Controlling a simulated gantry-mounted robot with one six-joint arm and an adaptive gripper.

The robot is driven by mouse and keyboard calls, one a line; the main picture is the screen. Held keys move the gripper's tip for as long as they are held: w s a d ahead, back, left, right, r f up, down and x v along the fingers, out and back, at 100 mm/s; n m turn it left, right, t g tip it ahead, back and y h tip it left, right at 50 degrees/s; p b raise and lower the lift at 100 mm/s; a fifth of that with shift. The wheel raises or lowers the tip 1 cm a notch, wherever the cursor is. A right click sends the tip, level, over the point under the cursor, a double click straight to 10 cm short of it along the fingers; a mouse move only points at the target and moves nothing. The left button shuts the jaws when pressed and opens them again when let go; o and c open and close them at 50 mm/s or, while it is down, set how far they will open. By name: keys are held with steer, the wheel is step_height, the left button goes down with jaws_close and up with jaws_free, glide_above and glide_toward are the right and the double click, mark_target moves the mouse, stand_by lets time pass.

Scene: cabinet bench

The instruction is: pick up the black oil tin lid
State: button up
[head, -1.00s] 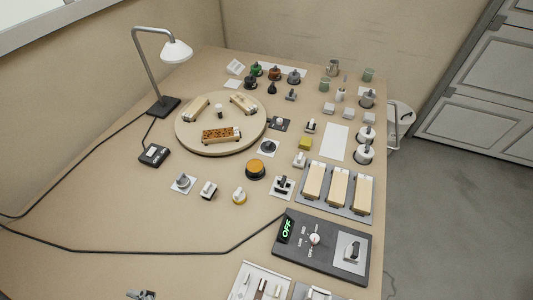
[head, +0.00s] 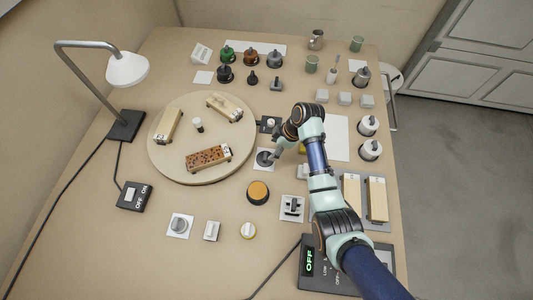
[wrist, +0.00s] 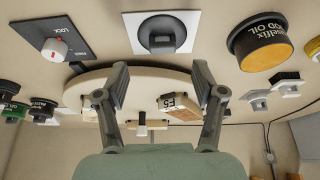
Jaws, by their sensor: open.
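A black round disc with a raised grip (head: 264,161), which looks like the black lid, lies on a white square card. It shows clear of the fingers at the top middle of the wrist view (wrist: 160,32). A dark oil tin with an orange top (head: 258,192) stands in front of it; its side, lettered "OD OIL", shows at the upper right of the wrist view (wrist: 262,42). My gripper (head: 277,154) is close to the disc's right side in the head view. In the wrist view, its two fingers (wrist: 161,78) are apart with nothing between them.
A round wooden board (head: 160,165) with wooden blocks lies to the left. A switch box with a red-marked knob (wrist: 55,48) is near the disc. A lamp (head: 126,70) stands at the left. A dark control panel (head: 308,262) sits in front. The bench's front left is mostly clear.

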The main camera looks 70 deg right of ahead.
mark_target(266, 156)
steer(key=x, duration=0.2)
steer(key=b+x, duration=0.1)
steer(key=x, duration=0.1)
steer(key=b+x, duration=0.1)
steer(key=x, duration=0.1)
steer(key=shift+w+a+f, duration=0.25)
steer(key=shift+w+a, duration=0.05)
steer(key=shift+r, duration=0.1)
steer(key=shift+c, duration=0.2)
steer(key=c, duration=0.9)
